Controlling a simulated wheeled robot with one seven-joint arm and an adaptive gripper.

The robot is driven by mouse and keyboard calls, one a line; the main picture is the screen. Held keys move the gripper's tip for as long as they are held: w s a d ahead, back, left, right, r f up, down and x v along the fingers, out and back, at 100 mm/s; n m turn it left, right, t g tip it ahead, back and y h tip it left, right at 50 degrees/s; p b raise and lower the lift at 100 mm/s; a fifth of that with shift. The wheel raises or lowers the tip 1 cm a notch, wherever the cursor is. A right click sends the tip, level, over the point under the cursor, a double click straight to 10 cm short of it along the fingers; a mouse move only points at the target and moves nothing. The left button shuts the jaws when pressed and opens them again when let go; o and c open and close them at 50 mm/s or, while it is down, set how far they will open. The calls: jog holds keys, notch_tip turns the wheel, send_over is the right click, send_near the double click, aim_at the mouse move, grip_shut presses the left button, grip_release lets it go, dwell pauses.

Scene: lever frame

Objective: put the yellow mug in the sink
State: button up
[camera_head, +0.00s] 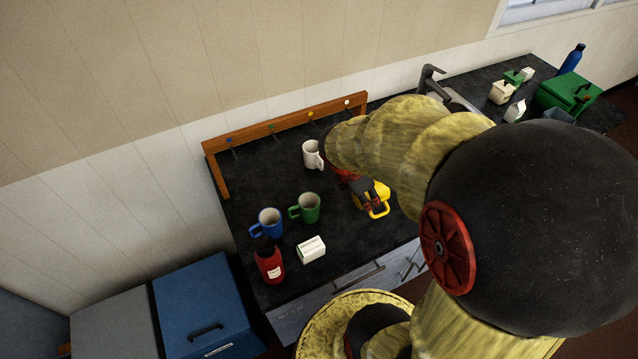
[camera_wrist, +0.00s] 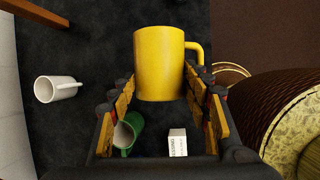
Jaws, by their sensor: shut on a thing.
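The yellow mug (camera_head: 382,190) is in my gripper (camera_head: 366,188), over the right part of the dark counter in the head view. In the wrist view the yellow mug (camera_wrist: 159,65) sits between the two fingers of my gripper (camera_wrist: 163,85), its handle pointing right. The fingers are shut on its sides. It looks larger than the other mugs there, so it appears raised off the counter. The sink (camera_head: 460,101) is at the back right, beside a dark tap (camera_head: 431,76); my arm hides most of it.
A white mug (camera_head: 312,155), green mug (camera_head: 307,207), blue mug (camera_head: 267,223), red bottle (camera_head: 269,262) and small white carton (camera_head: 311,250) stand on the counter. A wooden rail (camera_head: 285,122) with pegs runs along the back. A green box (camera_head: 566,95) and blue bottle (camera_head: 572,60) stand beyond the sink.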

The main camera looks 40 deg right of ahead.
jog(key=shift+w+d+f+b, duration=0.2)
jog(key=shift+w+f+b, duration=0.65)
jog(key=shift+w+f, duration=1.4)
jog(key=shift+w+d+f+b, duration=0.2)
jog(key=shift+w+f+b, duration=0.7)
jog(key=shift+w+f, duration=1.35)
jog(key=shift+w+d+f+b, duration=0.2)
jog(key=shift+w+f+b, duration=0.65)
jog(key=shift+w+f, duration=1.4)
jog(key=shift+w+r, duration=0.2)
jog(key=shift+f, duration=0.1)
jog(key=o, duration=1.5)
